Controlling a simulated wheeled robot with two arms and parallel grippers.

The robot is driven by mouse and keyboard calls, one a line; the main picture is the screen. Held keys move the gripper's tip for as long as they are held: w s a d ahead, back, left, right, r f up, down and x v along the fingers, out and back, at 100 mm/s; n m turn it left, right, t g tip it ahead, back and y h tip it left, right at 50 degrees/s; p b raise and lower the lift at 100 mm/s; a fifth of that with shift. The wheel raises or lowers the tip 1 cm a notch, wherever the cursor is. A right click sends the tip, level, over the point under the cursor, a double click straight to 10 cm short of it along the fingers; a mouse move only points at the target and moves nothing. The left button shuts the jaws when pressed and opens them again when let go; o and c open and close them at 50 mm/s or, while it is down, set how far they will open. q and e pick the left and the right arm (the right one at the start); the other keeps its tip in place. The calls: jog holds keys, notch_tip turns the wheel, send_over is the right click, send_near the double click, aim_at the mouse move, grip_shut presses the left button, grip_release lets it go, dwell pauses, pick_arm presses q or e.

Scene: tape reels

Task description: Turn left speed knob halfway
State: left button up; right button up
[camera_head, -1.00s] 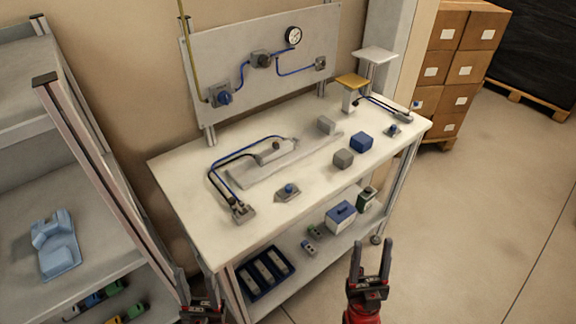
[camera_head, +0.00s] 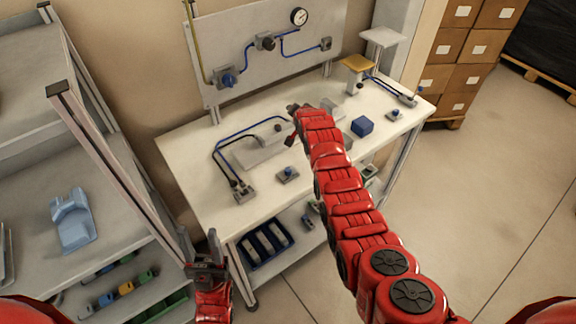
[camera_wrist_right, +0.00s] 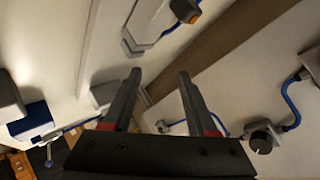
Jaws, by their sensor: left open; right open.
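Small blue knobs on grey bases stand on the bench: one at the front left (camera_head: 288,173), one at the right (camera_head: 394,113). Another blue knob (camera_head: 228,80) is on the upright panel, left of a dark round knob (camera_head: 265,41). The frames do not label which is the left speed knob. My right arm reaches over the bench; its gripper, small at the arm's end, shows open and empty in the wrist view (camera_wrist_right: 158,88), apart from a dark round knob (camera_wrist_right: 262,138). My left gripper (camera_head: 205,262) is open and empty, low between shelf and bench.
The white bench (camera_head: 180,150) carries a grey cylinder unit with hoses, a blue block (camera_head: 362,126) and a yellow-topped stand (camera_head: 354,62). A gauge (camera_head: 299,16) is on the panel. A shelf rack (camera_head: 85,120) stands at the left.

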jog(key=s+a+r+m+g+h, duration=0.1)
jog(key=s+r+m+g, duration=0.1)
jog(key=s+r+g, duration=0.55)
jog(key=s+a+r+m+g+h, duration=0.15)
jog(key=s+r+g, duration=0.25)
jog(key=s, duration=0.7)
jog(key=b, duration=0.8)
send_near(288, 169)
jog(key=shift+s+t, duration=0.25)
jog(key=shift+s, duration=0.05)
jog(key=shift+d+f, duration=0.1)
jog(key=shift+f, duration=0.25)
notch_tip(288, 169, down, 8)
jog(key=shift+d+p, duration=0.1)
jog(key=shift+p, duration=1.1)
grip_shut()
